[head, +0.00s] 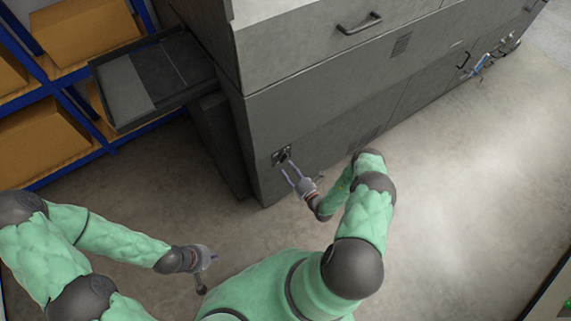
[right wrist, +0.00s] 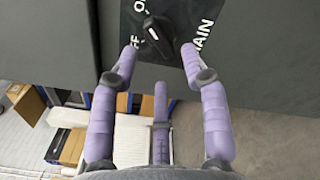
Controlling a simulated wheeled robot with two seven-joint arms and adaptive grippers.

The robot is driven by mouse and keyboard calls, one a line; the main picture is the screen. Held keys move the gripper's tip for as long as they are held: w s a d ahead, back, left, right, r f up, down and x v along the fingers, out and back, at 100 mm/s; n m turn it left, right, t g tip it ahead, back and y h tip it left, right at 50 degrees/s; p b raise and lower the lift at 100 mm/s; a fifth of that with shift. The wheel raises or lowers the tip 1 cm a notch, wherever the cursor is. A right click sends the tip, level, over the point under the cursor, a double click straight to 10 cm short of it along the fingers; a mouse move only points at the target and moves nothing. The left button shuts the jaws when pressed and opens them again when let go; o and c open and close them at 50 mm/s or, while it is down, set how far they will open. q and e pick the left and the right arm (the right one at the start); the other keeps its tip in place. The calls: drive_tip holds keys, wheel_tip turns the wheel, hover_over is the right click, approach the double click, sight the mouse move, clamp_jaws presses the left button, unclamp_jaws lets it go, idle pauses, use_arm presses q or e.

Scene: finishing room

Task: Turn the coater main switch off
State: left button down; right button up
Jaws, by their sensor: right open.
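The main switch (head: 284,156) is a dark rotary knob on a small plate low on the grey machine's front. In the right wrist view the black knob (right wrist: 158,38) sits on a dark plate with white lettering, partly cut off, reading "MAIN", "OFF" and "ON". The knob's handle is tilted, its upper end towards the "ON" lettering. My right gripper (head: 292,174) is open, its purple fingertips (right wrist: 159,54) on either side of the knob; I cannot tell whether they touch it. My left gripper (head: 207,262) hangs over the floor, away from the machine; its opening is unclear.
The grey machine (head: 330,110) fills the back, with a handle (head: 359,23) above. A dark tray (head: 150,80) juts out at its left. A blue rack (head: 60,87) with cardboard boxes stands further left. The concrete floor (head: 450,200) at right is clear.

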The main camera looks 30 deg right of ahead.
sight(284, 161)
drive_tip(key=shift+w+a+b, duration=0.2)
drive_tip(key=shift+w+b, duration=0.1)
drive_tip(key=shift+w, duration=1.75)
clamp_jaws()
